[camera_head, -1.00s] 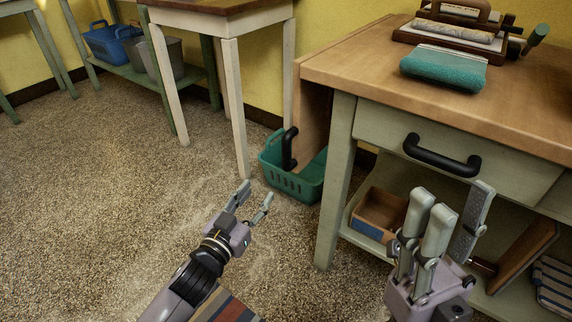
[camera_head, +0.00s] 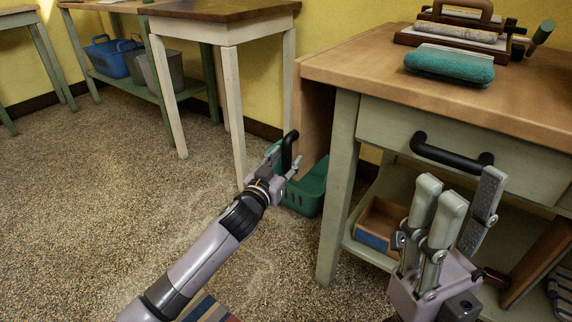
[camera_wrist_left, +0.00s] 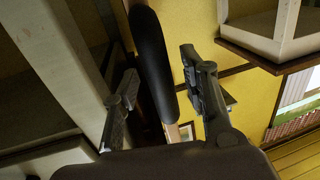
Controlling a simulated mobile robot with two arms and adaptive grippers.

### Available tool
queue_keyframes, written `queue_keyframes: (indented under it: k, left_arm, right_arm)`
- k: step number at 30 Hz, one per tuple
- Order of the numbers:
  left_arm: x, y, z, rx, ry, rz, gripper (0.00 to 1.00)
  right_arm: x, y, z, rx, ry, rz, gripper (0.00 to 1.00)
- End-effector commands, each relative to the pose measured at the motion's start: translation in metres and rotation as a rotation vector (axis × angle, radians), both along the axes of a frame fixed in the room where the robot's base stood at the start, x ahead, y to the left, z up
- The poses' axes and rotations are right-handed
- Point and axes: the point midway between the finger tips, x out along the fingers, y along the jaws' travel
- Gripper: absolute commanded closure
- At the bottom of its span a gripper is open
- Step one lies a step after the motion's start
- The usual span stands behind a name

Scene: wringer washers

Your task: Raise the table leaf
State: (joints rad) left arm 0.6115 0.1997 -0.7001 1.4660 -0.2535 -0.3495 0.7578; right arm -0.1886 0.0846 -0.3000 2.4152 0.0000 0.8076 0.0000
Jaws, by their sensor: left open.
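The table leaf (camera_head: 314,112) is a brown wooden panel hanging down at the left end of the green worktable (camera_head: 480,95). A black bar handle (camera_head: 289,147) stands out from the leaf. My left gripper (camera_head: 284,162) is open at the handle's lower part. In the left wrist view the black handle (camera_wrist_left: 152,55) lies between the spread fingers of the left gripper (camera_wrist_left: 160,80), with gaps visible at both sides. My right gripper (camera_head: 462,205) is open and empty in front of the worktable's drawer. The lower leaf is partly hidden.
A teal basket (camera_head: 308,188) stands on the floor under the leaf. A white-legged table (camera_head: 225,25) is close behind on the left. The drawer has a black handle (camera_head: 450,155). A teal roll (camera_head: 450,66) lies on the worktable. Floor at the left is clear.

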Motion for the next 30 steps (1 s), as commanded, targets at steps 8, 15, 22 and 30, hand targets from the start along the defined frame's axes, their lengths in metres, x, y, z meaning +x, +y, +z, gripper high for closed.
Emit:
queue_keyframes:
  k: [8, 15, 22, 30]
  left_arm:
    - [0.0059, -0.0029, 0.0005, 0.000, 0.000, -0.001, 0.60]
    - [0.0057, -0.0027, 0.0003, 0.000, 0.000, -0.001, 0.68]
    - [0.0056, -0.0026, 0.0002, 0.000, 0.000, 0.000, 0.84]
    - [0.0055, -0.0027, 0.0001, 0.000, 0.000, -0.001, 1.00]
  right_arm:
    - [0.0001, 0.0003, 0.0017, 0.000, -0.010, 0.000, 0.60]
    - [0.0001, 0.0003, 0.0017, 0.000, -0.010, 0.000, 0.60]
    - [0.0000, 0.0004, 0.0016, 0.000, -0.010, 0.000, 0.60]
    - [0.0001, 0.0004, 0.0016, 0.000, -0.009, 0.001, 0.60]
